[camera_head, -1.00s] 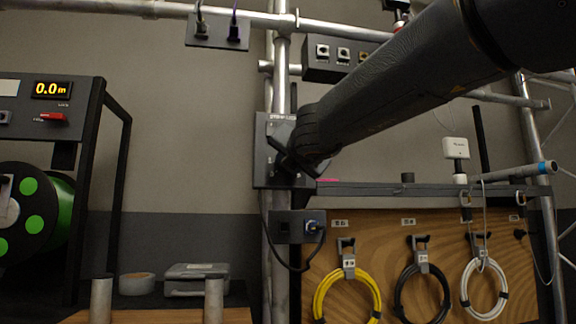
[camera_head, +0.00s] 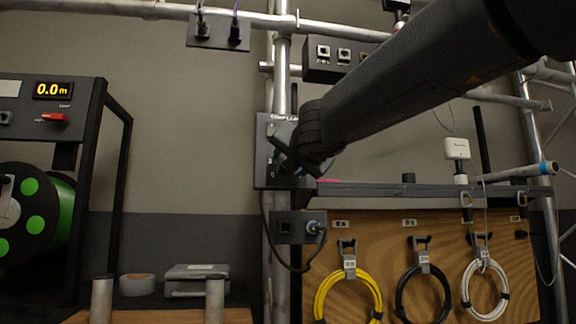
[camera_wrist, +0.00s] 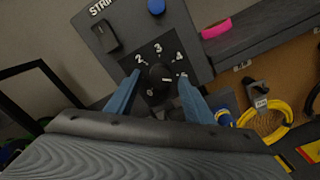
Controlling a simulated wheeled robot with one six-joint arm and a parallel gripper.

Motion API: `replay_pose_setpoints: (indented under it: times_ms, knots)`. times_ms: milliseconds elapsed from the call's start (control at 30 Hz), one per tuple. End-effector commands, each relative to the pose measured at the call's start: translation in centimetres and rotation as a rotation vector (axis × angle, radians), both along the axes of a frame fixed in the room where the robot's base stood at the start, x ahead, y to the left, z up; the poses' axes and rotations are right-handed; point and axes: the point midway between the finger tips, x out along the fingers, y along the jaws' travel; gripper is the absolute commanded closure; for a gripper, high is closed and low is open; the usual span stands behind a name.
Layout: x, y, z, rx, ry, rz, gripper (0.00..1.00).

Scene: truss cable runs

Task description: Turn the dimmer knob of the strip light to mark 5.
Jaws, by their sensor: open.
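The dimmer knob (camera_wrist: 158,80) is a round black knob on a dark dial plate with white numbers in the wrist view. The 2, 3 and 4 curve around its upper side, and a mark (camera_wrist: 182,75) to its right is partly covered by a fingertip. A small light line shows on the knob, but I cannot tell its exact setting. The strip light panel (camera_head: 263,151) is grey, mounted on the upright pole. My gripper (camera_wrist: 159,82) is open, its two blue fingers on either side of the knob. I cannot tell whether they touch it.
A black rocker switch (camera_wrist: 104,36) and a blue button (camera_wrist: 156,7) sit on the same panel. A small socket box (camera_head: 299,227) with a plugged cable hangs below. Yellow (camera_head: 347,296), black and white cable coils hang on the wooden board to the right.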

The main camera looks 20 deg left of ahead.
Motion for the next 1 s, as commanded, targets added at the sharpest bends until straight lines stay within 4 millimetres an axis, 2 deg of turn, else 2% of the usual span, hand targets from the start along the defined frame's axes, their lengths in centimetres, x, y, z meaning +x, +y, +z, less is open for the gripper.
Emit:
replay_pose_setpoints:
  times_ms: [200, 400, 1000]
  knots:
    - [-3.1, -1.7, 0.1, 0.001, -0.002, 0.002, 0.52]
    - [-5.0, -2.9, 0.0, 0.000, -0.001, 0.001, 0.52]
    - [-5.5, -3.3, -0.1, 0.000, 0.001, 0.001, 0.52]
